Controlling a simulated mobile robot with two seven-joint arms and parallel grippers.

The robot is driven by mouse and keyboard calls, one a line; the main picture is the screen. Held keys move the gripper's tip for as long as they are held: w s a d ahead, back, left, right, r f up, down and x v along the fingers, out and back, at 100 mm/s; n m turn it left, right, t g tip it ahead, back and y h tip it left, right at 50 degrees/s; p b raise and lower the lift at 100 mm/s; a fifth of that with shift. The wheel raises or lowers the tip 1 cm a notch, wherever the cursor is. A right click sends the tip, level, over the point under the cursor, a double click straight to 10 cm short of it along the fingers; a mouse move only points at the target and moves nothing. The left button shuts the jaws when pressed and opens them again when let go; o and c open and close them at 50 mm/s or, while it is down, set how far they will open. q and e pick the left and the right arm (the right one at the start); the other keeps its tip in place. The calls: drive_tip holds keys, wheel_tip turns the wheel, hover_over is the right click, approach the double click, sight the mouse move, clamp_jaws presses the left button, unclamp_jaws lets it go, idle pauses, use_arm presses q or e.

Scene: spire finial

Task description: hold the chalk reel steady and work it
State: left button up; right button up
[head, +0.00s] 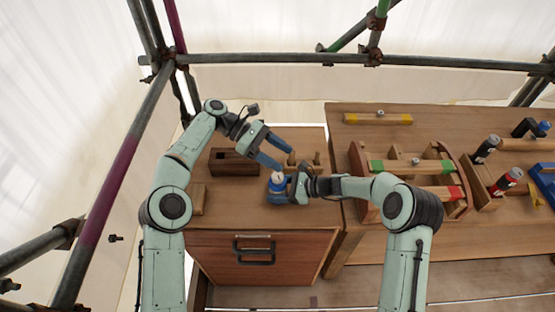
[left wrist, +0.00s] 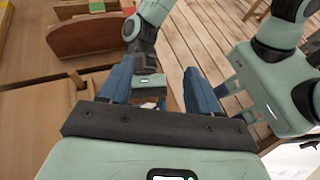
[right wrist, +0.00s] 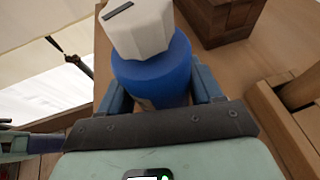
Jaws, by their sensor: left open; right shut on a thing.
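The chalk reel (head: 276,186) has a blue body and a white faceted knob on top. It stands upright on the low wooden cabinet in the head view. My right gripper (head: 290,186) is shut on its blue body; in the right wrist view the body (right wrist: 155,78) sits between the two fingers, with the white knob (right wrist: 138,27) above them. My left gripper (head: 281,152) is open and empty, above and behind the reel, apart from the knob.
A dark wooden box (head: 233,162) stands left of the reel on the cabinet (head: 262,217). Wooden pegs (head: 304,167) stand just behind the reel. A wooden rack with green and red ends (head: 412,166) is to the right. Scaffold poles (head: 350,60) frame the place.

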sight(277, 175)
use_arm(q)
drive_tip(key=f+y, duration=0.1)
drive_tip(key=d+f+y, duration=0.1)
drive_tip(key=f+y, duration=0.1)
drive_tip(key=f+n+y, duration=0.1)
drive_tip(key=shift+s+d+f+t+y, duration=0.2)
drive_tip(key=shift+s+d+t+y, duration=0.1)
drive_tip(key=shift+s+d, duration=0.1)
drive_tip(key=shift+f+n+y, duration=0.25)
drive_tip(key=shift+n+y, duration=0.05)
drive_tip(key=shift+y, duration=0.4)
drive_tip(key=shift+w+a+t+y, duration=0.1)
drive_tip(key=shift+a+t+y, duration=0.2)
drive_tip(key=shift+t+y, duration=0.3)
drive_tip(key=shift+w+a+r+n+y, duration=0.15)
drive_tip(key=shift+a+n+y, duration=0.15)
drive_tip(key=shift+n+y, duration=0.25)
drive_tip(key=shift+w+a+r+n+t+y, duration=0.15)
drive_tip(key=shift+a+r+n+t+y, duration=0.1)
drive_tip(key=shift+a+r+t+y, duration=0.25)
drive_tip(key=shift+w+a+r+n+t+y, duration=0.1)
drive_tip(key=shift+a+r+n+t+y, duration=0.15)
drive_tip(key=shift+r+y, duration=0.4)
wheel_tip(277, 175, up, 5)
drive_tip(key=n+t+y, duration=0.2)
drive_tip(key=f, duration=0.7)
drive_tip(key=d+f, duration=0.1)
drive_tip(key=f, duration=0.3)
drive_tip(key=shift+s+f, duration=0.1)
drive_tip(key=shift+f, duration=0.2)
